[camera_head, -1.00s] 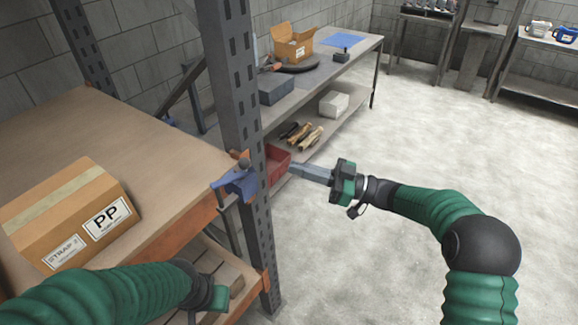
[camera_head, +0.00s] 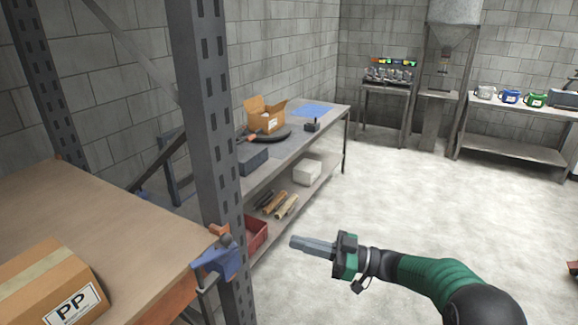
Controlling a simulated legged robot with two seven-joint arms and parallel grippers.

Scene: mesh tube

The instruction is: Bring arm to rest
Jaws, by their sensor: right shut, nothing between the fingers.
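My right arm comes in from the lower right with a green ribbed sleeve. Its gripper (camera_head: 312,245) points left over the open floor, with its grey fingers together and nothing between them. It is apart from the grey rack post (camera_head: 208,150) and to the right of it. My left arm and gripper are out of the view.
A wooden shelf (camera_head: 110,215) with a cardboard box (camera_head: 45,285) stands at the left. A blue clamp-like thing (camera_head: 216,258) is at the post. A red bin (camera_head: 256,233) sits low behind it. A workbench (camera_head: 300,140) stands farther back. The concrete floor (camera_head: 420,200) is clear.

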